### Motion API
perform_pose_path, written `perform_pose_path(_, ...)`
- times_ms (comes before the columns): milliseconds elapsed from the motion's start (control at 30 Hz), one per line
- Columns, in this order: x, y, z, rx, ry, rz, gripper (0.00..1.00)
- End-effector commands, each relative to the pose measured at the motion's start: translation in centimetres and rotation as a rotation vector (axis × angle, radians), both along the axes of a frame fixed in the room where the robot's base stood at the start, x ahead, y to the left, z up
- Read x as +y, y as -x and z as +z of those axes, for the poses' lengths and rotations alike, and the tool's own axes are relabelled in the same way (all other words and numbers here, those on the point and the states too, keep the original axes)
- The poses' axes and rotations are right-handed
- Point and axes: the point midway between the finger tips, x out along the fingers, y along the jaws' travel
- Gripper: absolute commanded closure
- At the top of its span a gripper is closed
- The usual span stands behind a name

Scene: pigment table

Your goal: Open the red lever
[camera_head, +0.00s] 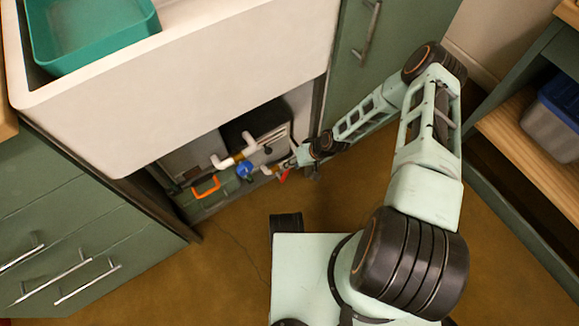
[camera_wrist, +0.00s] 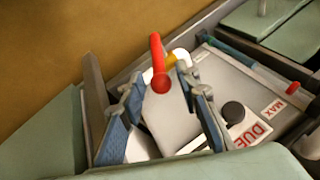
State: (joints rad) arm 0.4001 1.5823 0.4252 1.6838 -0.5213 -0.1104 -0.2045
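The red lever (camera_wrist: 156,58) shows in the wrist view as a short red bar with a rounded end, pointing toward my camera. In the head view it is a small red piece (camera_head: 283,176) low in the open cabinet under the sink. My gripper (camera_wrist: 160,84) is open, with its two blue-padded fingers on either side of the lever's rounded end. I cannot tell whether either finger touches it. In the head view my gripper (camera_head: 303,158) is at the right side of the cabinet opening, and its fingers are too small to make out. Yellow and white pipe parts (camera_wrist: 176,56) lie just behind the lever.
A blue valve handle (camera_head: 245,169), white pipe (camera_head: 222,162) and orange handle (camera_head: 208,187) are left of the lever. A black box (camera_head: 256,121) sits behind. The white sink (camera_head: 190,85) overhangs the opening; a green cabinet door (camera_head: 370,55) stands right. Floor in front is mostly clear.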

Motion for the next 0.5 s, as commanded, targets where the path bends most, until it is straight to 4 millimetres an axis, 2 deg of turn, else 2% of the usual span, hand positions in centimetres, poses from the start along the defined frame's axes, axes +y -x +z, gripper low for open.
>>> perform_pose_path(200, -2.1, 0.6, 4.0, -0.001, 0.001, -0.002, 0.70)
perform_pose_path(500, -3.6, 1.3, 7.2, 0.001, 0.000, 0.000, 0.70)
